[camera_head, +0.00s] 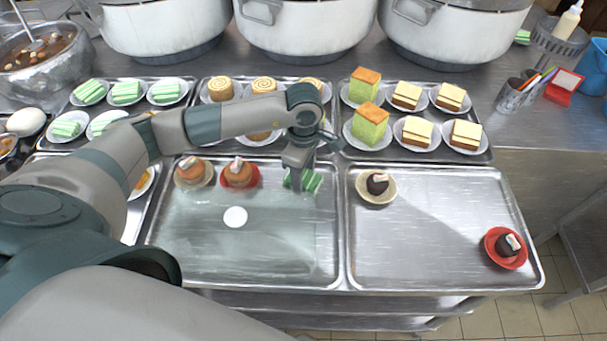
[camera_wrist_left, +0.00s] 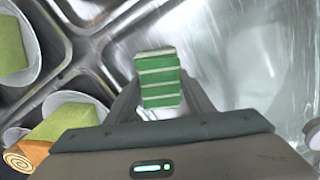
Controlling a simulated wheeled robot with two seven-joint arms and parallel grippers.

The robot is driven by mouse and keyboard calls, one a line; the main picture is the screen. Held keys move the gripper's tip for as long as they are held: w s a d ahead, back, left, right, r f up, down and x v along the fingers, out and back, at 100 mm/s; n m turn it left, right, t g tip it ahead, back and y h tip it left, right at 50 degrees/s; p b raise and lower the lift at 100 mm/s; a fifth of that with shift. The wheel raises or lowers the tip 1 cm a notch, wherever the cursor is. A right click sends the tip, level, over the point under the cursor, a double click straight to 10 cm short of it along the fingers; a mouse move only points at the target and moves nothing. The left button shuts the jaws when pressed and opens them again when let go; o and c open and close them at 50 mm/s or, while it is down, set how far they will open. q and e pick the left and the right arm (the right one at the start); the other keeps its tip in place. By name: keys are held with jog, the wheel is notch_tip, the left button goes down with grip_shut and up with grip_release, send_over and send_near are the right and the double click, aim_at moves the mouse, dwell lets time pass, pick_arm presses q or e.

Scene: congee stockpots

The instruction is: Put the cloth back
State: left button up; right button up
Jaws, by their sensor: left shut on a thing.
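A green cloth with white stripes (camera_head: 312,181) is at the upper right of the front middle tray (camera_head: 340,235). My left gripper (camera_head: 297,170) is shut on it from above. In the left wrist view, the cloth (camera_wrist_left: 158,75) sits between the two fingers of the left gripper (camera_wrist_left: 160,95). Whether the cloth touches the tray surface I cannot tell. My right gripper is not in view.
The right tray (camera_head: 430,270) holds two plated dark cakes. Stockpots (camera_head: 305,30) line the back.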

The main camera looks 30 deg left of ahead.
aim_at(304, 177)
pick_arm(q)
jog(key=o, duration=0.7)
jog(key=shift+o, duration=0.2)
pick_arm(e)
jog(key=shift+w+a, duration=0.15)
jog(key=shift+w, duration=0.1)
pick_arm(q)
jog(key=shift+r, duration=0.3)
notch_tip(304, 177, up, 3)
jog(key=shift+w+r+b, duration=0.1)
jog(key=shift+b, duration=0.45)
notch_tip(304, 177, up, 8)
jog(key=b, duration=0.2)
jog(key=shift+r, duration=0.25)
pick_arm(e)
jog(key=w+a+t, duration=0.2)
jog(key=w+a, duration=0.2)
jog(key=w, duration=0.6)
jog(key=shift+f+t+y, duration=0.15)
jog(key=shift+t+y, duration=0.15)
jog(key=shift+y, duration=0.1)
